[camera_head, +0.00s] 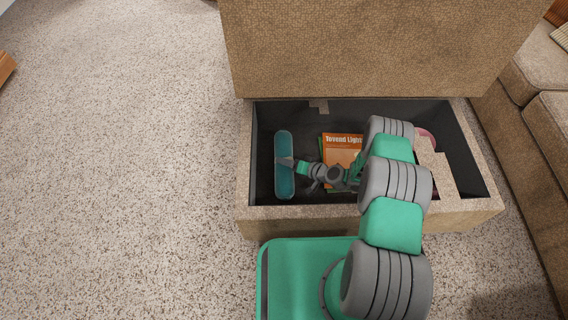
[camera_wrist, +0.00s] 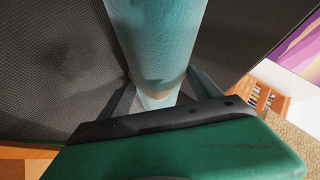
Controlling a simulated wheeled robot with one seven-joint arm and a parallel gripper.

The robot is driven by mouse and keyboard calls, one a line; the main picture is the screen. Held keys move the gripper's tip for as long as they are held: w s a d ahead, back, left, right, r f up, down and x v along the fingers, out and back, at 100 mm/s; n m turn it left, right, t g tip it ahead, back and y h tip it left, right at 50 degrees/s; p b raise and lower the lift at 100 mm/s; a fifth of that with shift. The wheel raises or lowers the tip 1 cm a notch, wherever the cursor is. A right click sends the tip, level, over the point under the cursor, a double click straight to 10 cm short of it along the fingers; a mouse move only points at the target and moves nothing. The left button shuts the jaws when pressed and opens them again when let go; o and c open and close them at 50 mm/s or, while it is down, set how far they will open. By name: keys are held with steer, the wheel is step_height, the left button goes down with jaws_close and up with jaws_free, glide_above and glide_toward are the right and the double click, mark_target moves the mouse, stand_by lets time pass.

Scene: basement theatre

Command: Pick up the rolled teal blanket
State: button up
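The rolled teal blanket (camera_head: 284,180) is a long rounded roll at the left end of the open storage box (camera_head: 370,212). My gripper (camera_head: 287,163) reaches it from the right, at about its middle. In the wrist view the blanket (camera_wrist: 155,35) runs from the top edge down between the two fingers of my gripper (camera_wrist: 160,88). One finger lies along each side, close to the roll. I cannot tell whether they press on it. The far side of the roll is hidden.
An orange book (camera_head: 342,146) lies in the box to the right of the blanket. A pinkish item (camera_head: 427,134) shows partly behind my arm. The raised lid (camera_head: 370,45) stands behind. A sofa (camera_head: 535,75) is at the right. The carpet (camera_head: 120,170) at left is clear.

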steer(key=c, duration=0.7)
steer(key=shift+c, duration=0.3)
steer(key=shift+r, duration=0.1)
